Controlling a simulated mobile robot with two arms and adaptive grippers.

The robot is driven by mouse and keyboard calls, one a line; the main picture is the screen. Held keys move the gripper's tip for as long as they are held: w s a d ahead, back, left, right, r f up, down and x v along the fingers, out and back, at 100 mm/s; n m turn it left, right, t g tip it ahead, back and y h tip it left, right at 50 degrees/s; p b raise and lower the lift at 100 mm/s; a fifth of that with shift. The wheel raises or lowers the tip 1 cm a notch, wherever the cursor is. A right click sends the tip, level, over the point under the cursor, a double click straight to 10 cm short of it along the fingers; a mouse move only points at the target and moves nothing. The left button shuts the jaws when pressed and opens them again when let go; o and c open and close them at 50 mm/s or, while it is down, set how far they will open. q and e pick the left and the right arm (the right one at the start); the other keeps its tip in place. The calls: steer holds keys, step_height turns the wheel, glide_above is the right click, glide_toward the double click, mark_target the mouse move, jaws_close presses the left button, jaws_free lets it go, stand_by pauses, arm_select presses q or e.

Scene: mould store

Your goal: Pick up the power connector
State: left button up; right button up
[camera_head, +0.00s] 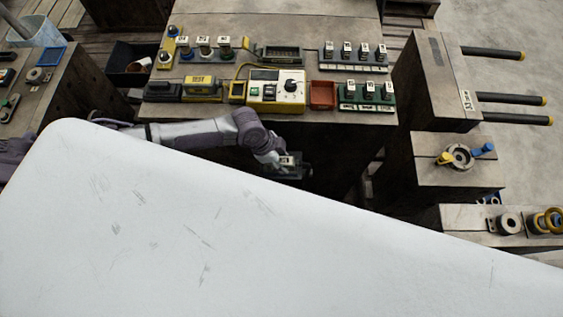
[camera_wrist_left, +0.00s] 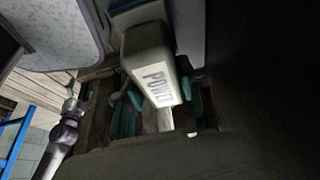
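The power connector (camera_wrist_left: 150,75) is a pale grey block with the word POWER on its face. In the left wrist view it sits between the teal-padded fingers of my left gripper (camera_wrist_left: 160,112), which look closed on its sides. In the head view my left gripper (camera_head: 284,165) is in front of the bench's near edge, below the yellow meter. A small labelled piece (camera_head: 287,160) shows at its tip there. The finger contact is partly hidden in both views. My right gripper is not in view.
The wooden bench (camera_head: 330,20) holds a yellow meter (camera_head: 275,90), a red tray (camera_head: 323,95), a green rack (camera_head: 366,98) and a grey rack (camera_head: 353,60) of labelled plugs. A yellow TEST block (camera_head: 200,84) lies left. A wooden block (camera_head: 455,175) stands right.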

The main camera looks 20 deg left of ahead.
arm_select(q)
jaws_close()
steer(key=shift+r, duration=0.15)
